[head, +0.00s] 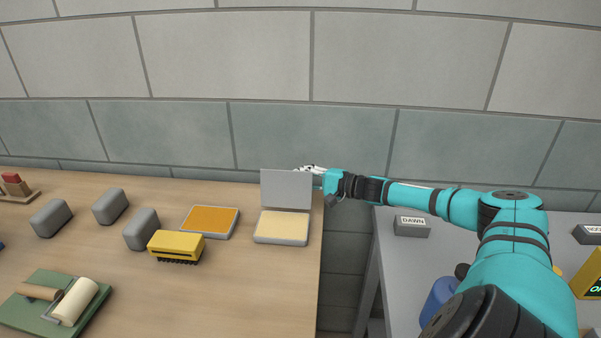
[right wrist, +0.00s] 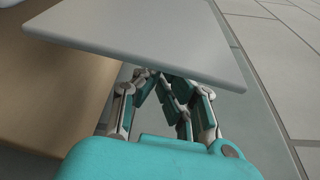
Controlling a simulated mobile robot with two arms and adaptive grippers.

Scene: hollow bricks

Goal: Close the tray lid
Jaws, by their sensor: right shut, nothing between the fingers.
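The tray (head: 281,242) holds a pale yellow surface and sits near the right end of the wooden table. Its grey lid (head: 286,189) stands open and upright at the tray's back edge. My right gripper (head: 310,169) is at the lid's upper right corner, partly hidden behind the lid. In the right wrist view the lid (right wrist: 150,35) spans the top and covers the fingertips of the gripper (right wrist: 163,78). That gripper is shut with nothing held. I cannot tell whether it touches the lid. My left gripper is not in view.
Left of the tray are an orange pad (head: 211,220), a yellow brush-like block (head: 176,246) and several grey blocks (head: 142,229). A green board (head: 35,310) with a roller lies front left. A grey table (head: 400,258) with a "DAWN" block (head: 411,229) stands right, across a gap.

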